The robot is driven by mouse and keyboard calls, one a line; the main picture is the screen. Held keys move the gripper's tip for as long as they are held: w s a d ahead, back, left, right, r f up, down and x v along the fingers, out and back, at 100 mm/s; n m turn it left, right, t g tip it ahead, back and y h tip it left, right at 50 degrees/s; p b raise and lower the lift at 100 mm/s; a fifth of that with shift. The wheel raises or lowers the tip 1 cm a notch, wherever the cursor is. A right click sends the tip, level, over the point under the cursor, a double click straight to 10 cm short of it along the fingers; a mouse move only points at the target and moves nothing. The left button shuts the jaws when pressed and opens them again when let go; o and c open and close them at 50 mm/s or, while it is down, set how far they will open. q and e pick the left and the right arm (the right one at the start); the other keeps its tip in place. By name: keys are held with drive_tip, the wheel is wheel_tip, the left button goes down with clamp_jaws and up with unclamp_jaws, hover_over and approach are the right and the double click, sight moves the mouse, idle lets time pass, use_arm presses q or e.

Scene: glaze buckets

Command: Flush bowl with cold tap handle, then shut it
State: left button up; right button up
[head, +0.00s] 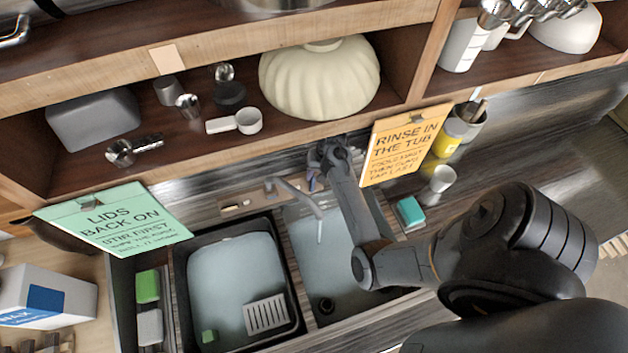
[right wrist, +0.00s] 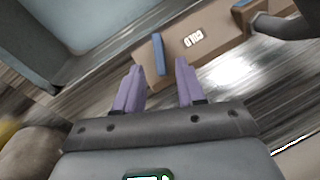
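The cold tap handle (right wrist: 158,53) is a slim blue lever on a brown tap panel in the right wrist view, beside a label that appears upside down. My right gripper (right wrist: 158,64) has two purple fingers, apart, with the handle in line with their gap; contact cannot be told. In the head view my right gripper (head: 313,181) is at the tap panel, mostly hidden by its arm. The curved grey spout (head: 303,197) reaches over the blue-grey sink bowl (head: 343,252). A thin pale streak, like running water, hangs below the spout. My left gripper is not in view.
A dark-rimmed tub (head: 180,285) with a grate (head: 267,315) adjoins the bowl on the left. Two hanging signs, green (head: 115,220) and orange (head: 405,143), flank the tap. A teal sponge (head: 410,212) and white cup (head: 440,179) stand right. A wooden shelf overhangs behind.

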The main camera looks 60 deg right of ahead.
sight(313, 182)
drive_tip(key=shift+x, duration=2.3)
drive_tip(key=shift+d, duration=0.1)
clamp_jaws()
